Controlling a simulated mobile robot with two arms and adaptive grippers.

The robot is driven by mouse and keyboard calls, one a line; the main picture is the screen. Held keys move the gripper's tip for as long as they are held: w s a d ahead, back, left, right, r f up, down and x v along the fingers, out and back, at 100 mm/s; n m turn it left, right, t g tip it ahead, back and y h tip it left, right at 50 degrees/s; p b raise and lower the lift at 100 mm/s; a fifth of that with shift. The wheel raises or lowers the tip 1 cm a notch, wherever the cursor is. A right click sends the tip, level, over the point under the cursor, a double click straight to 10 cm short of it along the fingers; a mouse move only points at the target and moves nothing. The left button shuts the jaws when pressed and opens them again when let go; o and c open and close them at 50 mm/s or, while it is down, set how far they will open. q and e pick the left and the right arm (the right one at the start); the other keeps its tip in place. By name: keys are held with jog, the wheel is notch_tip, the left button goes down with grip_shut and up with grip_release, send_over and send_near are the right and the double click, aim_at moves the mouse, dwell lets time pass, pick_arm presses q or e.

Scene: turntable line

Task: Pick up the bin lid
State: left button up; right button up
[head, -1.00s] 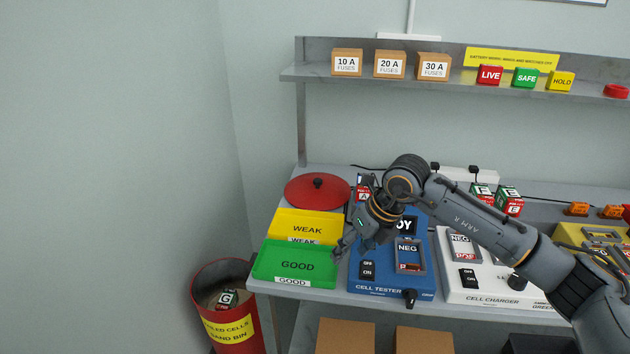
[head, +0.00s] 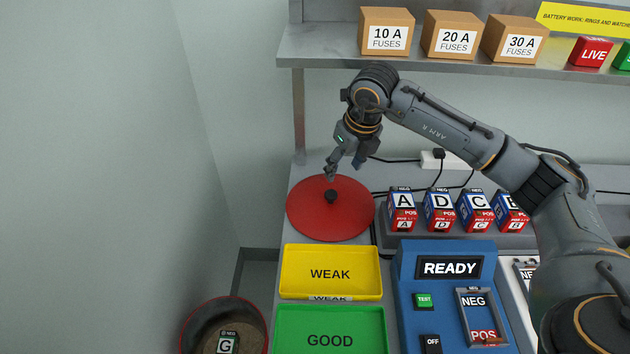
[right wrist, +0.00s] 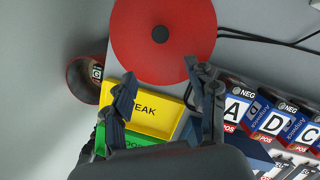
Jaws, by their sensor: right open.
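The bin lid (head: 330,222) is a flat red disc with a small black knob (head: 331,196) in its middle. It lies on the grey bench behind the yellow WEAK tray. My right gripper (head: 332,172) is open and empty, pointing down just above the far part of the lid in the head view. In the right wrist view the lid (right wrist: 145,35) lies ahead of the two spread fingers (right wrist: 158,82), with its knob between their lines but beyond the tips. The left gripper does not show.
A yellow WEAK tray (head: 332,287) and a green GOOD tray (head: 290,341) stand in front of the lid. Several lettered cells (head: 438,211) stand to its right, behind the blue tester (head: 404,290). The red sand bin (head: 258,305) with cell G is at lower left. A shelf (head: 320,50) with fuse boxes hangs above.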

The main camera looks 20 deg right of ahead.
jog(key=p, duration=0.1)
send_over(331, 193)
jog(key=s, duration=0.3)
jog(key=x, duration=0.2)
jog(key=s+x, duration=0.1)
jog(key=x, duration=0.4)
jog(key=shift+s+f, duration=0.15)
jog(key=shift+f, duration=0.35)
jog(key=shift+w+d+p+x, duration=0.2)
jog(key=shift+p+x, duration=0.35)
jog(key=shift+x, duration=0.8)
jog(key=shift+w+d+p+x, duration=0.15)
jog(key=shift+p+x, duration=0.35)
jog(key=shift+x, duration=0.8)
jog(key=shift+a+r, duration=0.1)
jog(key=shift+r, duration=0.05)
grip_shut()
